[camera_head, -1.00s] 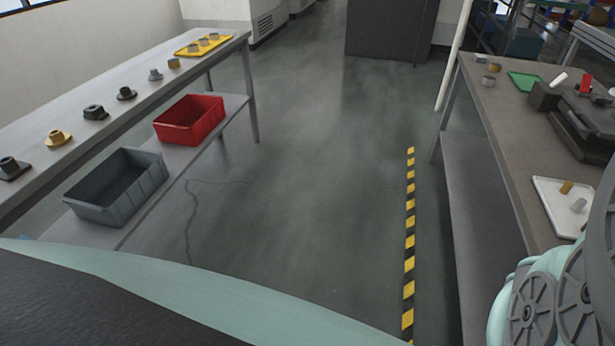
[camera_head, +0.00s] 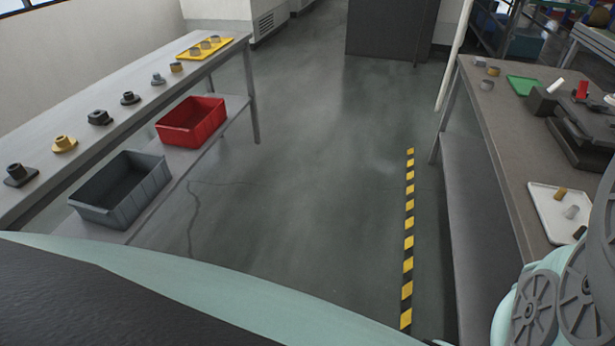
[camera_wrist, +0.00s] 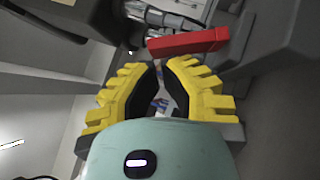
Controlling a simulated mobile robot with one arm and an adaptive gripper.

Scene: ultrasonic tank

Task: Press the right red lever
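A short red lever (camera_head: 582,90) stands up from a dark device (camera_head: 585,125) on the right table in the head view. In the wrist view a red bar-shaped part (camera_wrist: 187,42) lies beyond my fingertips, toward the upper right, next to dark grey housing. My gripper (camera_wrist: 161,66) has yellow ribbed fingers with dark pads. The fingertips almost meet, with a thin gap between them. They hold nothing and appear apart from the red part. My gripper is out of the head view, where only round arm joints show at the lower right.
The right table (camera_head: 500,130) also bears a green tray (camera_head: 522,85), a white tray (camera_head: 548,220) with small parts, and a white peg-like part (camera_head: 556,86) beside the red lever. The left bench has a red bin (camera_head: 190,122) and a grey bin (camera_head: 118,190). The floor between is clear.

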